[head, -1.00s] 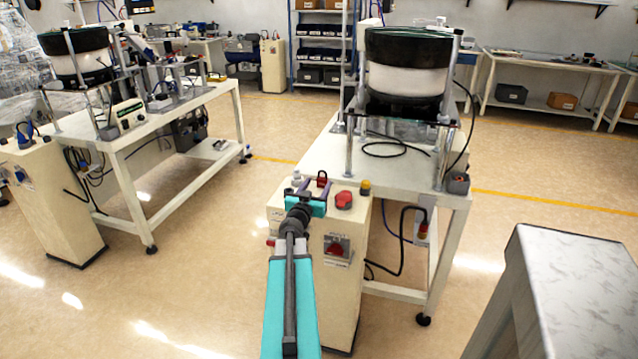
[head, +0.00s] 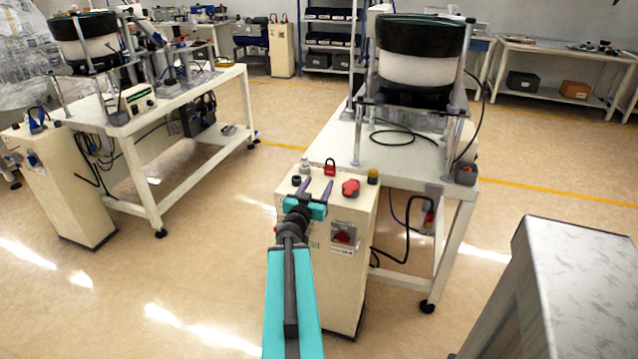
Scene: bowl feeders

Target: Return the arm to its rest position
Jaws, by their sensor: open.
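My gripper (head: 316,188) is at the end of my teal arm in the lower middle of the head view. Its two purple-grey fingers are spread apart with nothing between them. It appears in front of the top of a cream control cabinet (head: 340,270). On that cabinet top are a red padlock (head: 330,167), a red button (head: 351,188), a yellow-black knob (head: 373,176) and small dark and white items. Whether the fingers touch the cabinet cannot be told.
A bowl feeder (head: 420,68) stands on a white table (head: 400,158) behind the cabinet. A second feeder table (head: 190,105) is at the left. A marble-topped surface (head: 590,280) is at the lower right. Open floor (head: 180,270) lies left of my arm.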

